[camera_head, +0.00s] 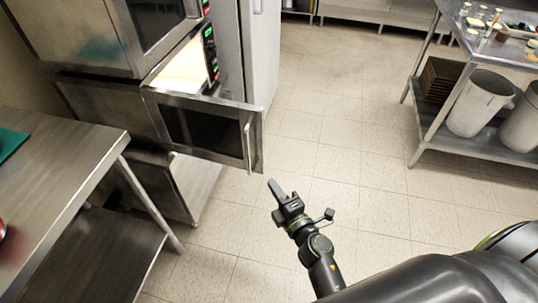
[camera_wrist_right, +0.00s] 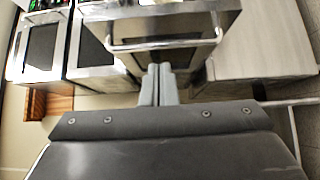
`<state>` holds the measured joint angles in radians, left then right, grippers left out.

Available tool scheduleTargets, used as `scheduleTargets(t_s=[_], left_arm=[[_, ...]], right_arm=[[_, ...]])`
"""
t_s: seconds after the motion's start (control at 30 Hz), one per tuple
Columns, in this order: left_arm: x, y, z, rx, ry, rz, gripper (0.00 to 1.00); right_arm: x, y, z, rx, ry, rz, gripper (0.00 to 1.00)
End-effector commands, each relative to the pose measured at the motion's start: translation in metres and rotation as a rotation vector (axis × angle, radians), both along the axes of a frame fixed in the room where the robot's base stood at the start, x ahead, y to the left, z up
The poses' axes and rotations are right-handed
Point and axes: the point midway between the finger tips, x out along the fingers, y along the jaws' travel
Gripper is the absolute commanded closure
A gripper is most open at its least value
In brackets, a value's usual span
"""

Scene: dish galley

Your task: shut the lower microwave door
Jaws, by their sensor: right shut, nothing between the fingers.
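The lower microwave door (camera_head: 200,128) stands open, swung out from the lit cavity (camera_head: 183,68) of the lower microwave. It has a dark window and a vertical bar handle (camera_head: 248,147) near its free edge. My right gripper (camera_head: 274,187) is shut and empty, just beyond the door's free edge, on the near right side and apart from it in the head view. In the right wrist view the closed fingers (camera_wrist_right: 158,84) point toward the door (camera_wrist_right: 180,20) and its handle (camera_wrist_right: 165,46); I cannot tell the exact gap. My left gripper is not in view.
An upper microwave (camera_head: 100,45) sits above the lower one. A steel table (camera_head: 60,160) with a lower shelf is at the left. A steel rack with grey bins (camera_head: 480,105) stands at the right. The tiled floor (camera_head: 345,130) between is clear.

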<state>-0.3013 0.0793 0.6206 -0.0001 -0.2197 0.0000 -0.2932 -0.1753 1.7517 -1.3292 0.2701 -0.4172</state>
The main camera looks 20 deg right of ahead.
Motion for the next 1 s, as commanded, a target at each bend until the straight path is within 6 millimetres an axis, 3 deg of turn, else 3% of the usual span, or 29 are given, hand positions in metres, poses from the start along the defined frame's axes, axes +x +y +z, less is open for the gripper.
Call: scheduleTargets(t_s=[0.5, 0.6, 0.8, 1.0], left_arm=[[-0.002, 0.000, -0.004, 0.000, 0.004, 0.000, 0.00], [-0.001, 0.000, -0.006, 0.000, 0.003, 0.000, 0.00], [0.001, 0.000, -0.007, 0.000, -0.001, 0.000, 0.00], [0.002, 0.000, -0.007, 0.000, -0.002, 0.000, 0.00]], right_arm=[[0.090, 0.013, 0.000, 0.002, 0.000, 0.001, 1.00], [0.103, 0.003, -0.001, -0.002, 0.001, 0.000, 1.00], [0.118, -0.009, -0.001, 0.001, 0.002, 0.000, 1.00], [0.121, -0.012, -0.001, 0.004, 0.004, -0.001, 1.00]])
